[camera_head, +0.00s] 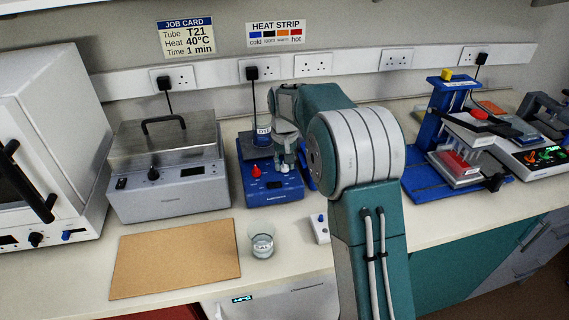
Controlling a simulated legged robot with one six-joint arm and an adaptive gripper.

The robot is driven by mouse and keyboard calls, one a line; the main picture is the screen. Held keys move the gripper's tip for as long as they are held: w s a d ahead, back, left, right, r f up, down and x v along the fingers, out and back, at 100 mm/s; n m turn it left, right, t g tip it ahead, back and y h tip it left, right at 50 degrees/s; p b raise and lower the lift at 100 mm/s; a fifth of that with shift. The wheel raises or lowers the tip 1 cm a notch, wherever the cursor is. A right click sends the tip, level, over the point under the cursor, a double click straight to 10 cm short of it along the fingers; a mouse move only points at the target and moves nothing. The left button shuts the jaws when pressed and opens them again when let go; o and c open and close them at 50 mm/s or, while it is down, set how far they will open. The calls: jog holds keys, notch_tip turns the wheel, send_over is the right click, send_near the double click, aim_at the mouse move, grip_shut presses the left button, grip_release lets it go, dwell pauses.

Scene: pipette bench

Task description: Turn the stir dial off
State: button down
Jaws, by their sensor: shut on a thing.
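The blue stirrer (272,190) stands at the back middle of the bench. A red dial (256,172) shows on the left of its sloped front panel. A bottle with a dark lower part and a "DYE" label (263,135) stands on its top plate. My gripper (284,167) points down at the right part of the panel. It is shut on a small pale dial there, largely hidden by the fingers. The dial's marks are too small to read.
A water bath (168,178) stands to the left. A glass beaker (262,243) and a tan mat (175,262) are in front. A small white device (320,228) lies beside my arm. A blue stand (430,180) is at the right.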

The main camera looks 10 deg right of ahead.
jog(key=shift+w+n, duration=0.1)
jog(key=shift+n, duration=0.4)
jog(key=shift+c, duration=2.1)
grip_release()
jog(key=shift+f, duration=0.1)
jog(key=shift+a, duration=0.1)
notch_tip(320, 180, up, 12)
